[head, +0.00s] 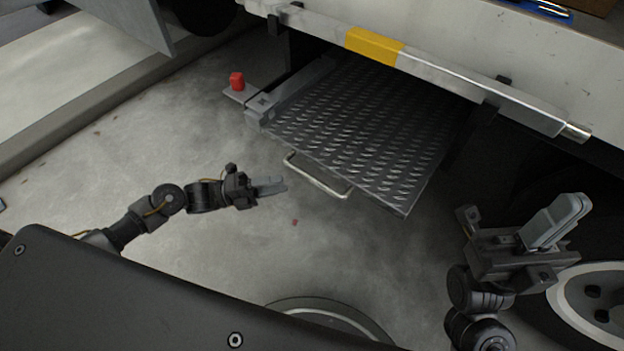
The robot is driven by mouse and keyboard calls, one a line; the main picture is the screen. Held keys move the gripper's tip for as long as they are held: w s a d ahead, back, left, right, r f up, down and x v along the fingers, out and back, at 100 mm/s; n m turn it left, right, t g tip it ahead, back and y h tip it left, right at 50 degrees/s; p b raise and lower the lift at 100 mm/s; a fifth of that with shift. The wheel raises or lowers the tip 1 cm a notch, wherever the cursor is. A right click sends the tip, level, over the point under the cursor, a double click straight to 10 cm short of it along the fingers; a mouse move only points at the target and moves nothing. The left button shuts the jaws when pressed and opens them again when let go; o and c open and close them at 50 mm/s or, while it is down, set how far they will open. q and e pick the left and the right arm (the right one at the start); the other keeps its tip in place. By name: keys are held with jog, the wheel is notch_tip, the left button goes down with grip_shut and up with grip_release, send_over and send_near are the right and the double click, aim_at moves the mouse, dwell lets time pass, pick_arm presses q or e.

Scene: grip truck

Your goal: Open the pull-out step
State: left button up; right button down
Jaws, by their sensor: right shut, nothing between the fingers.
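The pull-out step (355,125) is a dark diamond-plate tread that sticks out from under the truck's white side. A light metal handle (318,181) is fixed along its front edge. My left gripper (284,185) is just left of the handle, apart from it in the picture; whether its fingers are parted is unclear. My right gripper (580,205) is at the lower right, beyond the step's right corner, with its fingers together and nothing between them. The inner end of the step is hidden under the truck.
A silver bar (450,76) with a yellow section (375,46) runs above the step. A wheel (590,295) stands at the lower right. The concrete floor before the step is mostly clear.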

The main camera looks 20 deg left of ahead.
aim_at(312, 177)
pick_arm(q)
jog(key=b+x, duration=0.1)
jog(key=x, duration=0.8)
jog(key=shift+w+d, duration=0.1)
jog(key=shift+d, duration=0.2)
grip_shut()
